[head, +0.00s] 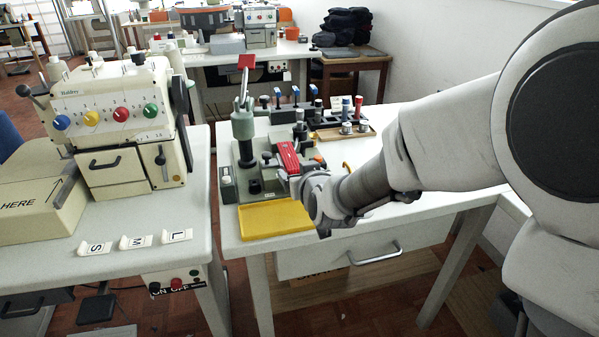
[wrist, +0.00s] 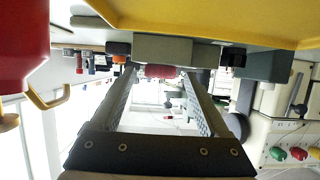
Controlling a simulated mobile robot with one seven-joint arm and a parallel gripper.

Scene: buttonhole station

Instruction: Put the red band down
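I cannot tell for sure which red thing is the red band. A red block (head: 287,158) sits on the green machine (head: 244,125), just beyond my gripper (head: 284,177). In the wrist view, the fingers of my gripper (wrist: 159,75) stand well apart. A small rough red piece (wrist: 160,70) shows between the fingertips, with a gap on each side, so it does not look gripped. A larger red body (wrist: 20,45) is close at the left of the wrist view. In the head view my wrist hides part of the machine's front right.
A yellow tray (head: 275,219) lies at the table's front, and its yellow surface (wrist: 200,20) crosses the top of the wrist view. Several posts and a spool tray (head: 340,132) stand behind. A cream machine (head: 115,120) stands on the left table.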

